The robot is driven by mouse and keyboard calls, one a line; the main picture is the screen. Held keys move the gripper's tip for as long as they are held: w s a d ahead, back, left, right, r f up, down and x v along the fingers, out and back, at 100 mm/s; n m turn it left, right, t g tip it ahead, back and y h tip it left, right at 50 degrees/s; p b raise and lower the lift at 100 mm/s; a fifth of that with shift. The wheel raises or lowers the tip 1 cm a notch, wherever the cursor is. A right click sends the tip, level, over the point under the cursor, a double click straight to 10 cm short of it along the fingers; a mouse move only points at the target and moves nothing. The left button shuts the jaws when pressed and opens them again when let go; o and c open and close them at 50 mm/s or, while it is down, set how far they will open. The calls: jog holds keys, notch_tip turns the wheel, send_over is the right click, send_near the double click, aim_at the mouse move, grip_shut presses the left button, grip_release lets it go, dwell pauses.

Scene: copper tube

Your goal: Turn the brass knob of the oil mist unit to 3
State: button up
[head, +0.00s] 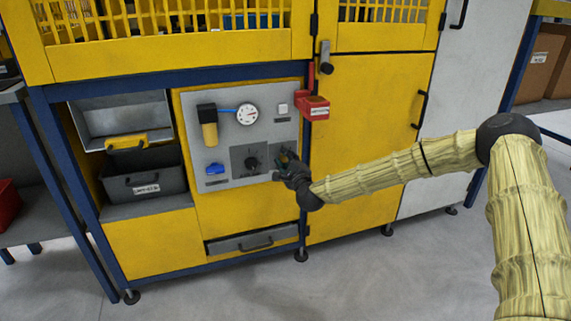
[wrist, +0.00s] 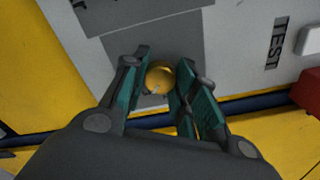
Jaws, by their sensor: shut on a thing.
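The brass knob (wrist: 160,77) sits between my fingers in the wrist view, on a dark grey plate. A small pale mark shows on its lower part, but I cannot read any scale number around it. My gripper (wrist: 160,82) is shut on the knob, with one teal-padded finger on each side. In the head view my gripper (head: 284,166) reaches the lower right of the grey panel (head: 230,139) from the right and hides the brass knob.
A red holder (head: 315,107) juts out above right of my gripper. The floor in front is clear.

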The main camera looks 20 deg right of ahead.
jog(key=shift+o, duration=0.2)
jog(key=shift+f+m, duration=0.1)
jog(key=shift+m, duration=0.4)
jog(key=shift+c, duration=0.2)
jog(key=o, duration=1.1)
jog(key=shift+c, duration=0.2)
jog(key=s, duration=1.2)
jog(key=shift+d, duration=0.25)
